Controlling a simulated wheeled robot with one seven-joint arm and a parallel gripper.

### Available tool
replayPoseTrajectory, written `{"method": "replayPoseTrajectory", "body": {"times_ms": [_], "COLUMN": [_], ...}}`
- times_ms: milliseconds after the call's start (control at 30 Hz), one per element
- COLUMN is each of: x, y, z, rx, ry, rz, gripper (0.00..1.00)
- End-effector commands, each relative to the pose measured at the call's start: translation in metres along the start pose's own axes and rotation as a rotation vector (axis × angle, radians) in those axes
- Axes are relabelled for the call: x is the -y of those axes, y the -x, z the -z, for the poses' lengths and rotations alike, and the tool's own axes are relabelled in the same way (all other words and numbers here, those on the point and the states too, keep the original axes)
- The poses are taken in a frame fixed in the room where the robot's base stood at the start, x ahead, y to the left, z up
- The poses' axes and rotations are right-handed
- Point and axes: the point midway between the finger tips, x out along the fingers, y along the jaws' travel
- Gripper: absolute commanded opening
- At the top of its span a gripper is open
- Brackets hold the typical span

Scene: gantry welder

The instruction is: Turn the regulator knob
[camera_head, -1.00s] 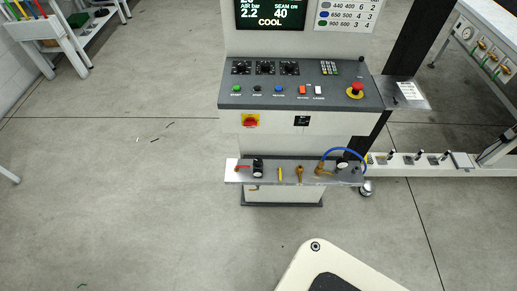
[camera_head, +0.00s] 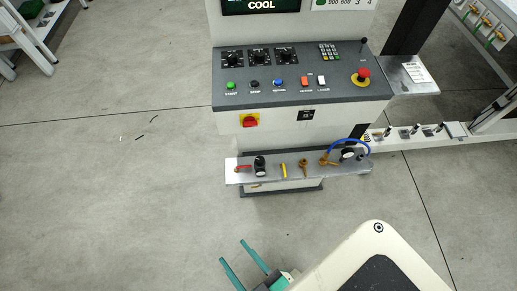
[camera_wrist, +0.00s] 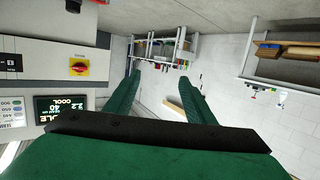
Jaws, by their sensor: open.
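A black regulator with a knob on top and a round pale gauge (camera_head: 260,167) stands at the left of the metal shelf (camera_head: 225,170) low on the welder's front. A second black part with a round gauge (camera_head: 347,154) sits at the shelf's right end, by a blue hose; I cannot tell whether it has a knob. My gripper (camera_head: 234,253) has two green fingers, apart and empty, at the bottom of the head view, well short of the shelf. In the wrist view the open gripper (camera_wrist: 159,78) points sideways past the console, and neither regulator shows there.
The shelf also holds a red-handled valve (camera_head: 243,168), a yellow part (camera_head: 284,171) and brass fittings (camera_head: 303,168). Above are the control panel (camera_head: 300,95) and a red-yellow rotary switch (camera_head: 250,120). A metal side ledge (camera_head: 405,75) juts right.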

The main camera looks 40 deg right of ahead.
Motion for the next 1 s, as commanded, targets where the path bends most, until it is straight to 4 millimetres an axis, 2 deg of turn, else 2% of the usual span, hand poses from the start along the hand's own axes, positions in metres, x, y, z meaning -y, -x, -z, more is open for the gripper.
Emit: {"method": "replayPoseTrajectory", "body": {"times_ms": [33,100,200,300,500,600,700,800,1000], "x": [-0.014,-0.04,-0.086,-0.134,-0.22,-0.25,-0.27,-0.282,-0.288], "y": [-0.008,-0.02,-0.045,-0.076,-0.147,-0.177,-0.198,-0.21,-0.225], "z": [-0.02,-0.045,-0.075,-0.095,-0.108,-0.108,-0.106,-0.105,-0.102], "rx": [0.0,-0.008,-0.027,-0.057,-0.138,-0.178,-0.207,-0.227,-0.238], "ry": [0.017,0.035,0.053,0.061,0.041,0.018,-0.002,-0.016,-0.026], "rz": [0.022,0.041,0.055,0.055,0.032,0.015,0.0,-0.012,-0.017], "gripper": [0.49,0.49,0.49,0.49,0.49,0.49,0.49,0.49,0.49]}}
